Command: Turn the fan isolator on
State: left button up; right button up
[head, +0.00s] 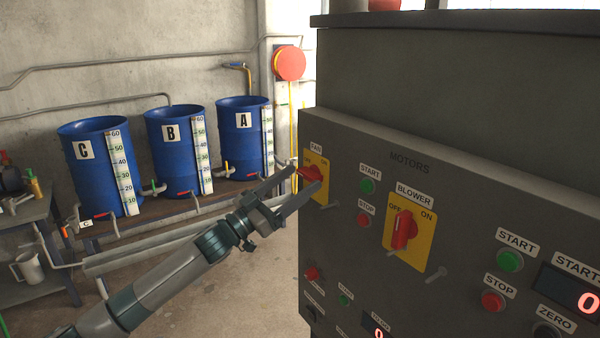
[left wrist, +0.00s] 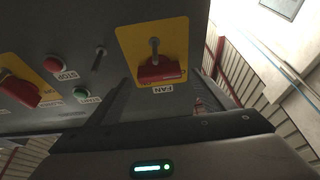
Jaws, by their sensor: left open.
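The fan isolator is a red rotary handle (head: 311,174) on a yellow plate (head: 322,193) at the upper left of the grey MOTORS panel. OFF and ON labels show above the handle, which the fingers partly cover, so its exact angle is hard to tell. In the left wrist view the red handle (left wrist: 160,73) and its yellow plate (left wrist: 130,40) appear upside down, beyond the fingers. My left gripper (head: 303,181) is open, its fingers reaching to either side of the handle. I cannot tell whether they touch it. My right gripper is not in view.
The blower isolator (head: 404,230), with a similar red handle, is to the right. START (head: 368,186) and STOP (head: 364,219) buttons lie between the two isolators. Short metal pegs (head: 436,274) stick out of the panel. Blue drums (head: 178,150) stand behind at left.

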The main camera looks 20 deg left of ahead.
pick_arm(q)
jog(key=shift+w+d+r, duration=0.25)
jog(key=shift+w+d, duration=0.15)
jog(key=shift+w, duration=0.05)
jog(key=c, duration=1)
jog(key=shift+c, duration=0.2)
